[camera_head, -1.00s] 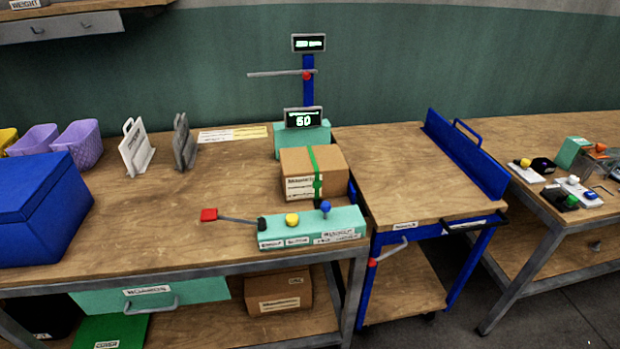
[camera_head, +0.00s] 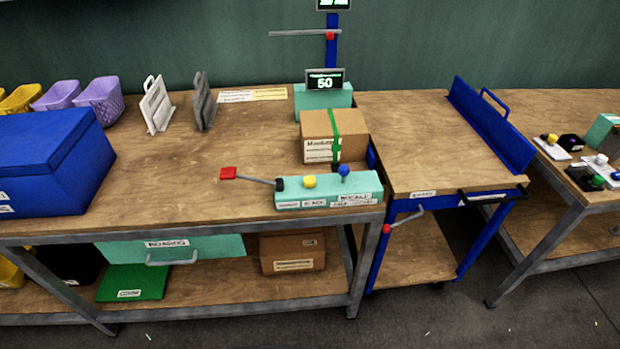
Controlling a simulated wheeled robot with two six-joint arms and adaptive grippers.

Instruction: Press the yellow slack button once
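The yellow button (camera_head: 309,181) sits on top of a mint-green control box (camera_head: 365,188) at the front edge of the wooden workbench. A blue ball knob (camera_head: 343,170) stands to its right on the same box. Small labels run along the box's front; one under the yellow button seems to read "SLACK". Neither of my grippers shows in the head view.
A cardboard box with a green strap (camera_head: 334,136) stands behind the control box, before a display reading 50 (camera_head: 325,80). A blue bin (camera_head: 50,160) stands at the left. A blue-framed cart (camera_head: 430,140) adjoins the bench at right. The bench's middle (camera_head: 180,175) is clear.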

